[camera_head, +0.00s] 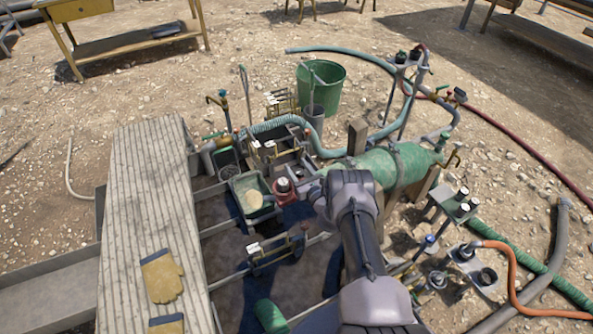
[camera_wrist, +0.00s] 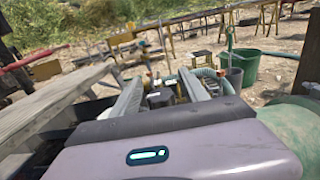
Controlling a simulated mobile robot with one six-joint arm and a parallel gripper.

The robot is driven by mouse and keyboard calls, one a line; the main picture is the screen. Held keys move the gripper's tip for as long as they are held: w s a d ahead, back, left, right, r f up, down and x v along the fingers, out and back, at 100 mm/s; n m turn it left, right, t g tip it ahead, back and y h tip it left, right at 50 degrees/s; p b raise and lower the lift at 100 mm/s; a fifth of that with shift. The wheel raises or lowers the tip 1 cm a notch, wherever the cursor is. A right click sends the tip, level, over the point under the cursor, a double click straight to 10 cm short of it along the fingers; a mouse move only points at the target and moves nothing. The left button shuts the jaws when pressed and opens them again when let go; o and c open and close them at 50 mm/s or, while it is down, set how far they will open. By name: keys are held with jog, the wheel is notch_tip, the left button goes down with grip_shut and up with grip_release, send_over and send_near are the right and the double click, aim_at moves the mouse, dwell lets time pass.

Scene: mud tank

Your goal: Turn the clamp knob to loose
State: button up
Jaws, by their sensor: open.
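I cannot tell for certain which small part is the clamp knob. A small red round fitting with a pale top (camera_head: 283,187) sits just left of my gripper (camera_head: 312,187) in the head view. Small clamp-like fixtures with white labels (camera_head: 268,147) stand beyond it. In the wrist view my gripper (camera_wrist: 162,75) has its two grey fingers spread apart, with nothing held between them. Dark fixtures (camera_wrist: 160,98) show past and between the fingers. My arm and gripper body hide part of the area below.
A green cylinder (camera_head: 395,168) lies close to the right of my gripper. A green tray (camera_head: 250,198) and a plank walkway (camera_head: 150,200) with yellow gloves (camera_head: 161,277) are to the left. A green bucket (camera_head: 320,85) stands behind. Hoses cross the right side.

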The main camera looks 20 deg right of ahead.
jog(key=shift+w, duration=0.35)
grip_shut()
